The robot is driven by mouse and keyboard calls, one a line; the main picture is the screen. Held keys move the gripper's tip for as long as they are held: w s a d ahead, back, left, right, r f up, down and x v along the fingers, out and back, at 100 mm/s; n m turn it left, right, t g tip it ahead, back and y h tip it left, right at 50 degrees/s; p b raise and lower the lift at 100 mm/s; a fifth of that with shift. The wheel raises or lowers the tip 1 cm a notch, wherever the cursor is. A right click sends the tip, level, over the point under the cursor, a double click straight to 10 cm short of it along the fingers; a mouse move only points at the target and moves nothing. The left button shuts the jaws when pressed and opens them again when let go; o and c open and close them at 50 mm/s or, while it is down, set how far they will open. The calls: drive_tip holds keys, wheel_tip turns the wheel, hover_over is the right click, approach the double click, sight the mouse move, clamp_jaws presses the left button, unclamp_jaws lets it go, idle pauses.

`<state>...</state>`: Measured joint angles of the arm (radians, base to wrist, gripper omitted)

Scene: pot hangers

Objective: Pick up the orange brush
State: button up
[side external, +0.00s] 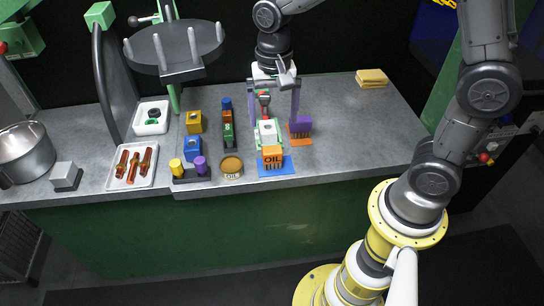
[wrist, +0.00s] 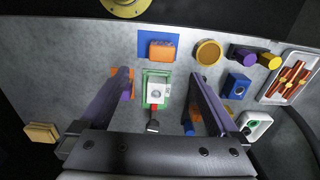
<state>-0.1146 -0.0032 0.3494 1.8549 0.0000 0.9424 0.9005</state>
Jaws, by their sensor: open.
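The orange brush (side external: 272,153) stands on a blue mat (side external: 285,167) near the front edge of the bench. In the wrist view the orange brush (wrist: 163,50) sits on the blue mat (wrist: 144,41), beyond the fingertips. My gripper (side external: 274,116) is open and points down over the bench, behind the orange brush. In the wrist view my gripper (wrist: 161,80) has nothing held between its fingers. A white block on a green base (wrist: 156,91) lies in the gap below. The gripper appears apart from the brush.
A purple brush (side external: 300,126) on an orange mat stands close to the right finger. A round tin (side external: 231,167) lies left of the orange brush. Blue and yellow blocks, trays and a pot (side external: 26,150) are farther left. The bench's right side is mostly clear, with yellow sponges (side external: 372,77) behind.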

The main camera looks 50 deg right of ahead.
sight(272, 149)
wheel_tip(272, 149, down, 7)
drive_tip(key=shift+r, duration=0.15)
drive_tip(key=shift+w+a+f, duration=0.1)
drive_tip(key=shift+w+f, duration=0.05)
drive_tip(key=shift+f, duration=2.55)
drive_tip(key=c, duration=1.5)
drive_tip(key=shift+r, duration=0.1)
drive_tip(key=shift+r, duration=0.5)
wheel_tip(272, 149, up, 2)
drive_tip(key=shift+r, duration=0.2)
drive_tip(key=s+r, duration=0.3)
drive_tip(key=s, duration=0.1)
drive_tip(key=s+d+r, duration=0.1)
drive_tip(key=s+r, duration=0.2)
drive_tip(key=s, duration=0.2)
drive_tip(key=s+r, duration=0.3)
drive_tip(key=s, duration=0.2)
drive_tip(key=shift+d+r, duration=0.25)
drive_tip(key=shift+d, duration=0.1)
